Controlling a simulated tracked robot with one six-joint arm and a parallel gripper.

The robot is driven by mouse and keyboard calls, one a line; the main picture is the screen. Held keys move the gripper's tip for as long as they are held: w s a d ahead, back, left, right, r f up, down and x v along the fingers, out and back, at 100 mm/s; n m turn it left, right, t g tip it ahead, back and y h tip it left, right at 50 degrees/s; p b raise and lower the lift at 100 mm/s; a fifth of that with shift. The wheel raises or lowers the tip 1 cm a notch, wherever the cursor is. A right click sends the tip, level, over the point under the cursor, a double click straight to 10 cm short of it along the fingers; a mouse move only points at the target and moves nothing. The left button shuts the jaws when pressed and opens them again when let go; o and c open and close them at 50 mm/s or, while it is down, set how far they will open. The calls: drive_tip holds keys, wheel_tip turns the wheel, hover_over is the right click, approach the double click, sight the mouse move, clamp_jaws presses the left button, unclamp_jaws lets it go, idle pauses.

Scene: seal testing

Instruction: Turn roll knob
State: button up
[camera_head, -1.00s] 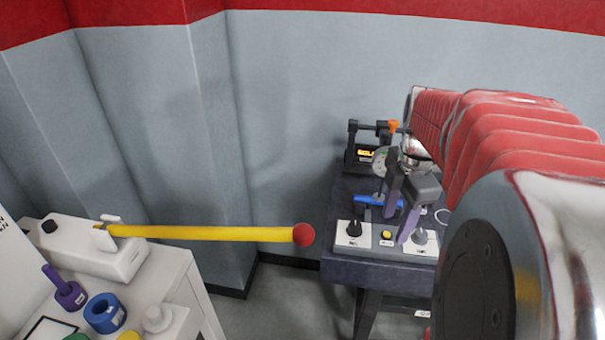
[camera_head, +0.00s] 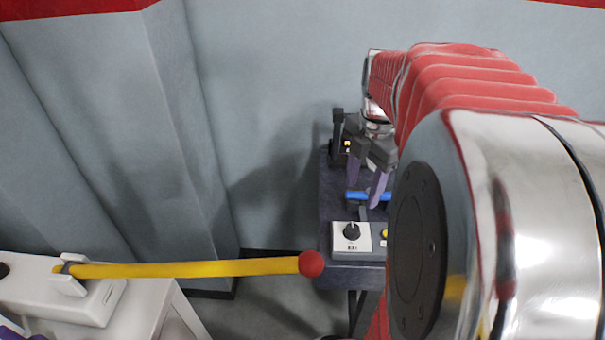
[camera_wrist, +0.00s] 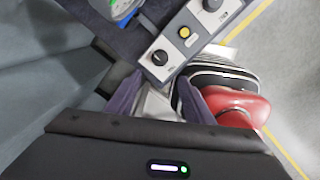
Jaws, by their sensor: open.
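A control panel (camera_head: 341,247) with a light top stands on the front of a dark table. It carries a black knob with a white pointer (camera_head: 352,231) at its left and a yellow button (camera_head: 384,233). In the wrist view the panel shows the near knob (camera_wrist: 160,57), the yellow button (camera_wrist: 184,32) and a second knob (camera_wrist: 212,4). I cannot read for certain which label says roll. My gripper (camera_head: 363,194) is open, its purple fingers pointing down behind the panel's knob, apart from it. In the wrist view its fingers (camera_wrist: 157,92) are spread and empty.
The dark table (camera_head: 328,210) bears a blue object (camera_head: 358,196) near the fingers and a black device (camera_head: 340,135) behind. A yellow rod with a red ball end (camera_head: 312,264) reaches toward the table from the left. My arm hides the table's right part.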

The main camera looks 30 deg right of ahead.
sight(353, 228)
drive_tip(key=shift+f, duration=0.1)
drive_tip(key=f, duration=1.3)
drive_tip(key=shift+w+f, duration=0.3)
drive_tip(key=c, duration=1)
